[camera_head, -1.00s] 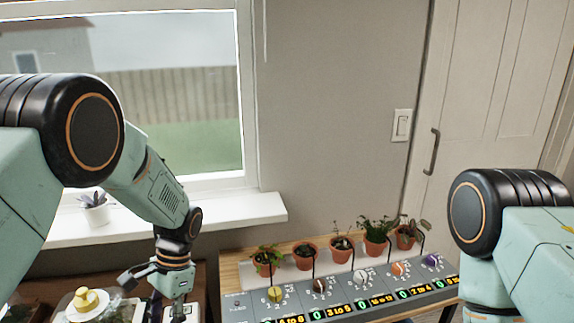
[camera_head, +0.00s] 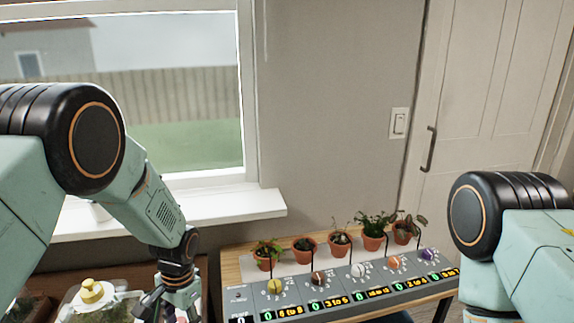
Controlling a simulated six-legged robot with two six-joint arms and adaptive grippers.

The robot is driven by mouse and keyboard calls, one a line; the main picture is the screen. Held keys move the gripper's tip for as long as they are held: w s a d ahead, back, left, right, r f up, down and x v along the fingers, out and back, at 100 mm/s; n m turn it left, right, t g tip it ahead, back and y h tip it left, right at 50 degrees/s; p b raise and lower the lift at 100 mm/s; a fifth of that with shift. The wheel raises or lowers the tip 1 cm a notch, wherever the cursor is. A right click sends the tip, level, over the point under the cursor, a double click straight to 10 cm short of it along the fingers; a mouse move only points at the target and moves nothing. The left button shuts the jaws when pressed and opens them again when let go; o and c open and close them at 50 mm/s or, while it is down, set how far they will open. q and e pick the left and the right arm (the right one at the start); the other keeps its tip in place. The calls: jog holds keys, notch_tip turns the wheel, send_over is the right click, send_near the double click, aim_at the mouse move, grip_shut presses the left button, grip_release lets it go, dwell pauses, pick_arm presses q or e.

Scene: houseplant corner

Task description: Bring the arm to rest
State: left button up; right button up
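My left arm comes in from the left and bends down toward the lower left. Its gripper (camera_head: 178,303) is at the bottom edge, beside the clear container with the yellow knob. Its fingertips are cut off or too small to read, so I cannot tell whether it is open or shut. My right arm shows at the right edge, but its gripper is out of the frame.
A wooden table (camera_head: 231,270) holds a grey control panel (camera_head: 290,297) with coloured knobs and several potted plants (camera_head: 304,248) behind it. A clear container with a yellow knob (camera_head: 92,290) stands at the lower left. A white windowsill (camera_head: 230,205) runs above.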

pick_arm(q)
jog(key=s+f+n+t+h+b, duration=0.2)
jog(key=s+f+n+t+b, duration=0.15)
jog(key=s+f, duration=0.95)
jog(key=s+f+n+g+b, duration=0.1)
jog(key=s+f+b, duration=0.1)
jog(key=s, duration=0.8)
jog(key=s+f+n+g+b, duration=0.1)
jog(key=s+f+g+b, duration=0.1)
jog(key=s, duration=0.8)
jog(key=shift+s+f+y, duration=0.25)
jog(key=shift+f+y, duration=0.05)
jog(key=shift+s+a, duration=0.15)
